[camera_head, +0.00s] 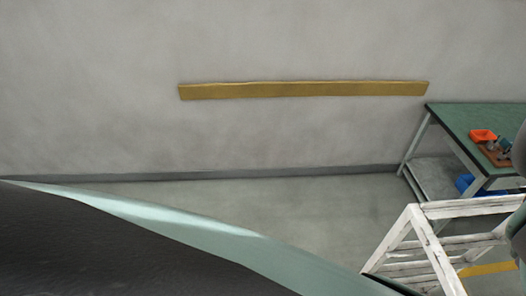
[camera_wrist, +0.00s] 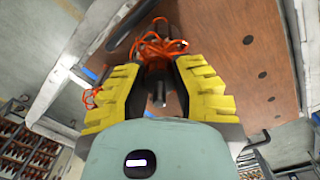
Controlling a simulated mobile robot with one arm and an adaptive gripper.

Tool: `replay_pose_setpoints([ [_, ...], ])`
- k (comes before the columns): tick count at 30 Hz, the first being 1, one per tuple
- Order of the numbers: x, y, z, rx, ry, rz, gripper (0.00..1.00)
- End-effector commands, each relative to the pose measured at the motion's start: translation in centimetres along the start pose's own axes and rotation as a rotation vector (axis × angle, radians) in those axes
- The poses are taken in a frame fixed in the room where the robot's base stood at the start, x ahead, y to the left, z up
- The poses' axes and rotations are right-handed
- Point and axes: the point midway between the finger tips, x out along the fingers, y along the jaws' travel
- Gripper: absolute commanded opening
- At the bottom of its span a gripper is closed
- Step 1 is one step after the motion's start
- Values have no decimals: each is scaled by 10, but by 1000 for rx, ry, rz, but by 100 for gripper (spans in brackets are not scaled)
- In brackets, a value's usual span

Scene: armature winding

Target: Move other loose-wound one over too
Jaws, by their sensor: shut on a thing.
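In the wrist view my gripper (camera_wrist: 160,50) has its yellow-padded fingers closed on an armature (camera_wrist: 157,95) with loose loops of orange wire. Its shaft shows between the fingers, and the loops spill out past the fingertips. Much of its body is hidden by the fingers. A brown wooden board (camera_wrist: 245,50) with a row of dark holes lies beyond and to the right of the fingers. Another bit of orange wire (camera_wrist: 92,97) shows to the left of the left finger; I cannot tell what it belongs to. My gripper is not clearly visible in the head view.
In the head view a green-topped bench (camera_head: 470,118) stands at the right, with an orange bin (camera_head: 482,135) and a brown board (camera_head: 497,155) on it. A blue bin (camera_head: 466,183) is underneath. A worn white frame (camera_head: 425,245) stands before it. Racks of parts (camera_wrist: 28,142) show lower left in the wrist view.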

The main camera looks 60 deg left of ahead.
Motion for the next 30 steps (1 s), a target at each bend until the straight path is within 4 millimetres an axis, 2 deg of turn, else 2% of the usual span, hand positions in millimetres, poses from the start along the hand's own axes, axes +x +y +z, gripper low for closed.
replay_pose_setpoints([
  [29, 5, -2, 0, -3, 3, -1, 0],
  [30, 4, -2, 0, -4, 3, -1, 31],
])
